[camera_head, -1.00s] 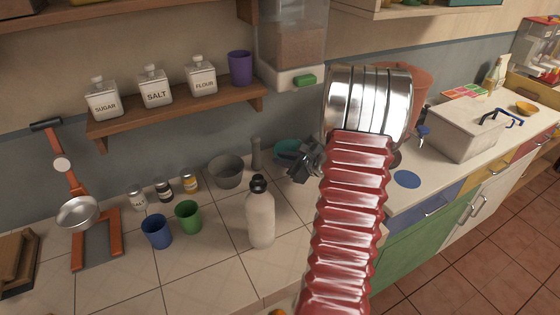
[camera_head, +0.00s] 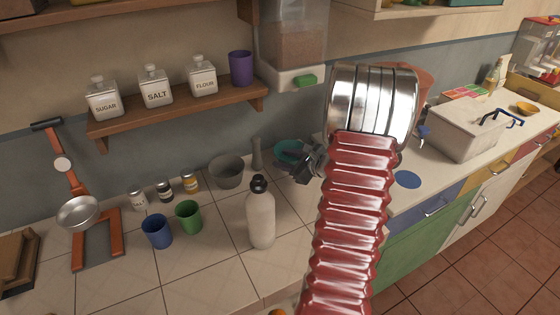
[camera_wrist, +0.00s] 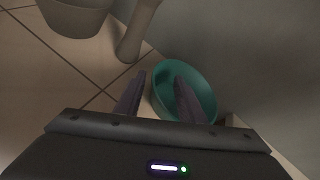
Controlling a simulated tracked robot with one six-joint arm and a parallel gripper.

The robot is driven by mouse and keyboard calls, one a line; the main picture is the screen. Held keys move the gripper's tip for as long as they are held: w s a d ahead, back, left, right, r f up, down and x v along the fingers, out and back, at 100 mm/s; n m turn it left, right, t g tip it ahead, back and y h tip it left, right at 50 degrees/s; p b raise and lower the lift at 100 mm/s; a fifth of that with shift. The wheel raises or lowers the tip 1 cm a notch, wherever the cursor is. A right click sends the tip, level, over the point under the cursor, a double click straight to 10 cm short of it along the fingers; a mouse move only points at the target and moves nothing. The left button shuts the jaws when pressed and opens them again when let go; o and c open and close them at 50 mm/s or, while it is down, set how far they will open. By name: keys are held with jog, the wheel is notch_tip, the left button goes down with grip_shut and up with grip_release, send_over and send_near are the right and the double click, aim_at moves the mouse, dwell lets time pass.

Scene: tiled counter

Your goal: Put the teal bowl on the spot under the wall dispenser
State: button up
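The teal bowl (camera_head: 286,147) stands on the counter against the wall, partly hidden by my gripper (camera_head: 290,168) in the head view. In the wrist view, my gripper (camera_wrist: 160,77) is open across the left rim of the bowl (camera_wrist: 205,88). One finger is left of the rim, outside; the other appears over the inside of the bowl. I cannot tell whether either finger touches it. The wall dispenser (camera_head: 294,35), clear with brown contents and a green button, hangs above and behind. I cannot make out a marked spot directly beneath it.
A grey bowl (camera_head: 228,172) and an upright grey cylinder (camera_head: 256,154) stand left of the teal bowl. A white bottle (camera_head: 261,215) stands in front. A flat blue disc (camera_head: 407,180) lies on the counter to the right. My red arm hides part of the counter.

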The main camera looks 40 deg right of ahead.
jog(key=v, duration=1.1)
jog(key=shift+s, duration=0.15)
dwell(0.5)
